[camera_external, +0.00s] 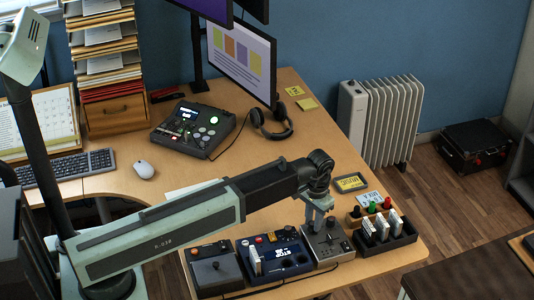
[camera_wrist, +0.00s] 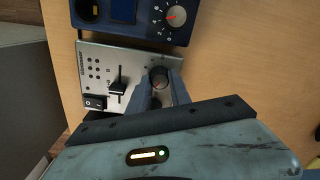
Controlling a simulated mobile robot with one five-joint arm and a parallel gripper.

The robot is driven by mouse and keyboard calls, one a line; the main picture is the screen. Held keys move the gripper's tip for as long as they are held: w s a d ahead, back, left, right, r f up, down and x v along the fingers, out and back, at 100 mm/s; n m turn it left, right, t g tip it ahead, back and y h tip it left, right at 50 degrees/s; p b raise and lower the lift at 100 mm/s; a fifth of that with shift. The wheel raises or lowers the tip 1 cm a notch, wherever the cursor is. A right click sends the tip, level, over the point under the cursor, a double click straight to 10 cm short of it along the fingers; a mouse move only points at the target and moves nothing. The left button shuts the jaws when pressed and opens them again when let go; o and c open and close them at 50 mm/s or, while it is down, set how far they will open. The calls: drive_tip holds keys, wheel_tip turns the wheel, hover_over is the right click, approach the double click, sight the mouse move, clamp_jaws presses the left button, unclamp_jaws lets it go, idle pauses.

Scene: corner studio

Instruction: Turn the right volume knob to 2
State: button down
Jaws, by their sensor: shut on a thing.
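My gripper (camera_external: 320,224) points down over the grey-topped control box (camera_external: 335,252) at the right end of the row on the desk. In the wrist view my gripper (camera_wrist: 158,86) is shut on a dark round knob (camera_wrist: 158,76) on that box's silver panel (camera_wrist: 98,60). The fingers stand on both sides of the knob and hide part of it. A short reddish mark shows on the knob, but the scale marks around it are too small to read. In the external view the knob is hidden by my gripper.
Left of the knob, the panel has a slider (camera_wrist: 117,88) and a rocker switch (camera_wrist: 95,103). A blue console (camera_external: 290,270) with a numbered, red-pointer dial (camera_wrist: 176,16) stands beside it. A black tray (camera_external: 402,238) is close on the right. A joystick box (camera_external: 213,282) stands left.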

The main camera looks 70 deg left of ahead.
drive_tip(key=shift+m, duration=0.6)
drive_tip(key=c, duration=1.2)
unclamp_jaws()
wheel_tip(320, 180, up, 8)
drive_tip(key=p, duration=0.8)
drive_tip(key=shift+d, duration=0.1)
drive_tip(key=shift+f, duration=0.1)
drive_tip(key=shift+d, duration=0.1)
